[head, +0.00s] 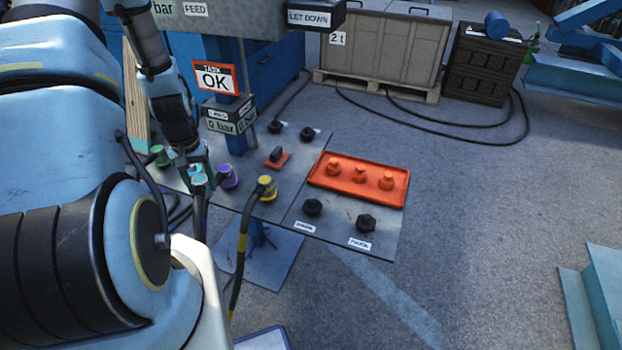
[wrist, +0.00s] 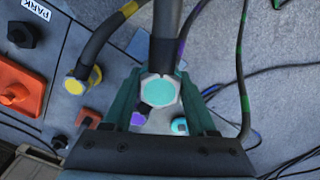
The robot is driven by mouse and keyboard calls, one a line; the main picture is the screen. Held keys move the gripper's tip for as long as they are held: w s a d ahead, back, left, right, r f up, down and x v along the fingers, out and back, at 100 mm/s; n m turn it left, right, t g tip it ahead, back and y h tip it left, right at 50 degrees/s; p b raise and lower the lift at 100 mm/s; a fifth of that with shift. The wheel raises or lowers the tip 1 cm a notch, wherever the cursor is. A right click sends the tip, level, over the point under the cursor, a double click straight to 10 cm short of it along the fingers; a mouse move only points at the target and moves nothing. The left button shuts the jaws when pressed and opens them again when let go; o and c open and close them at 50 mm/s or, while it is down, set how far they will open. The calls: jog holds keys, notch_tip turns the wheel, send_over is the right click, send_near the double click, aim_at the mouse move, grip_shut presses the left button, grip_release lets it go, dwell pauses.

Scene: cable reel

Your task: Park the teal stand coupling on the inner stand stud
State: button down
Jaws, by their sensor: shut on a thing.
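The teal coupling (wrist: 158,92) has a hexagonal body with a teal face and a black hose. My gripper (wrist: 160,98) is shut around it, with one finger on each side. In the head view my gripper (head: 197,170) holds the teal coupling (head: 198,181) near the bench's left front edge, left of the purple coupling. Two black stand studs with PARK labels stand at the bench's right front: the left one (head: 313,207), nearer the other couplings, and the right one (head: 366,223). Both are bare. One stud (wrist: 22,35) also shows at the wrist view's upper left.
A purple coupling (head: 228,177), a yellow coupling (head: 266,188) with a hanging hose, and a green coupling (head: 160,156) sit along the bench. An orange tray (head: 398,198) with orange caps lies behind the studs. An overhead box with a LET DOWN label (head: 309,18) stands above.

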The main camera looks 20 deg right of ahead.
jog(key=s+d+m, duration=0.2)
jog(key=d+m, duration=0.4)
jog(key=d, duration=0.9)
jog(key=r+m, duration=0.1)
jog(key=m, duration=0.5)
send_over(311, 201)
jog(key=shift+s+d+f+b, duration=0.1)
jog(key=shift+d+f+b, duration=0.05)
jog(key=shift+f+b, duration=3.45)
jog(key=shift+f+p, duration=0.45)
jog(key=shift+f, duration=0.7)
jog(key=shift+c, duration=0.6)
grip_release()
jog(key=shift+r, duration=0.1)
notch_tip(311, 201, up, 11)
jog(key=b, duration=0.1)
